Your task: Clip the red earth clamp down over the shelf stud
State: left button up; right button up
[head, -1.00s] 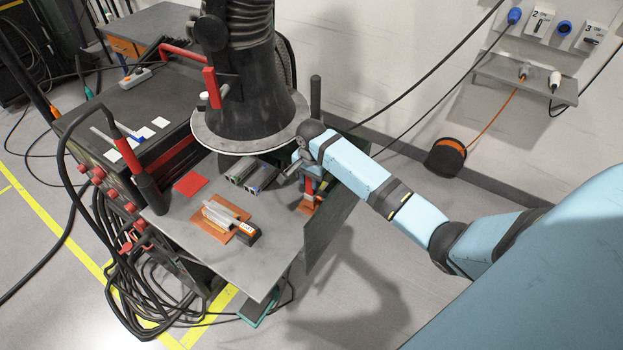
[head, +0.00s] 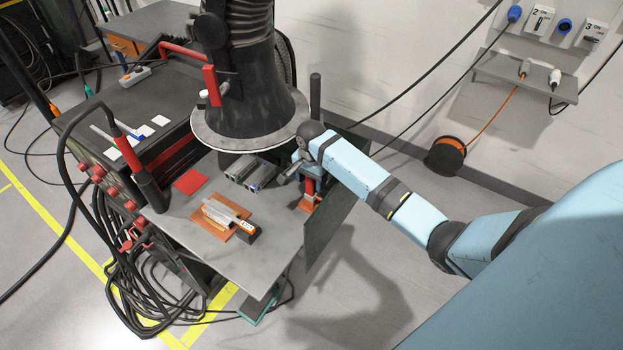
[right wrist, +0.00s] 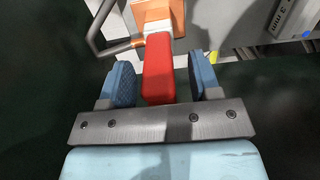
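The red earth clamp (head: 310,187) stands at the right edge of the bench, over a small copper-orange piece (head: 306,205). In the right wrist view the clamp's red handle (right wrist: 158,70) points toward me, with the copper-orange part (right wrist: 158,14) at its far end. My right gripper (head: 302,168) is at the clamp. In the wrist view its two blue fingers (right wrist: 163,82) stand on either side of the red handle, with a gap on each side, so it is open around it. The stud cannot be made out. My left gripper is not in view.
A large dark extraction hood (head: 248,105) hangs close to my right gripper. The grey bench (head: 185,228) carries a red square (head: 190,182), metal blocks (head: 250,172) and a copper plate (head: 213,225) with metal pieces. A dark panel (head: 328,220) hangs at the bench's right side.

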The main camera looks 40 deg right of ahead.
notch_tip(320, 180, up, 14)
jog(key=shift+b, duration=0.45)
jog(key=shift+f, duration=0.1)
